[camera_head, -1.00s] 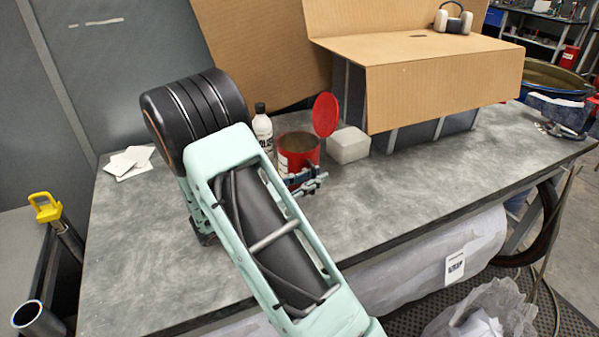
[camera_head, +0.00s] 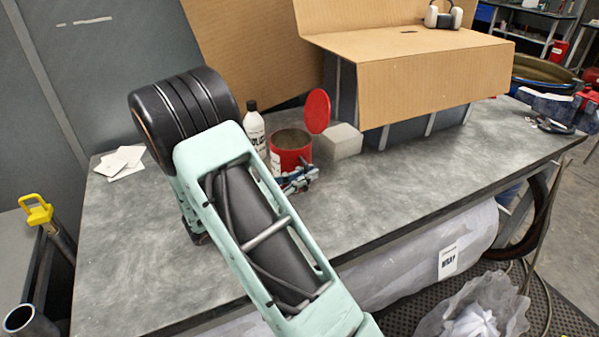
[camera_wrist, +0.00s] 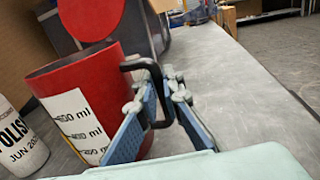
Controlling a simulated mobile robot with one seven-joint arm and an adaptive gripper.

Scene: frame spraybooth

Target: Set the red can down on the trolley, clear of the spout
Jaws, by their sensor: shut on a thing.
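The red can (camera_head: 290,155) is upright and open-topped, with a dark inside. It is at the grey worktop (camera_head: 400,195), right of the white bottle. I cannot tell whether its base touches the surface. In the wrist view the can (camera_wrist: 85,75) has a white label with ml marks and a black handle (camera_wrist: 150,70). My gripper (camera_wrist: 158,97) is shut on that handle, with a blue finger on each side. In the head view my gripper (camera_head: 299,180) shows small beside the can. I cannot make out a spout.
A red disc (camera_head: 317,111) stands behind the can and a pale block (camera_head: 342,141) is right of it. The white bottle (camera_head: 254,128) stands close on the left. A cardboard-topped box (camera_head: 430,85) is at the back. The worktop's front right is clear.

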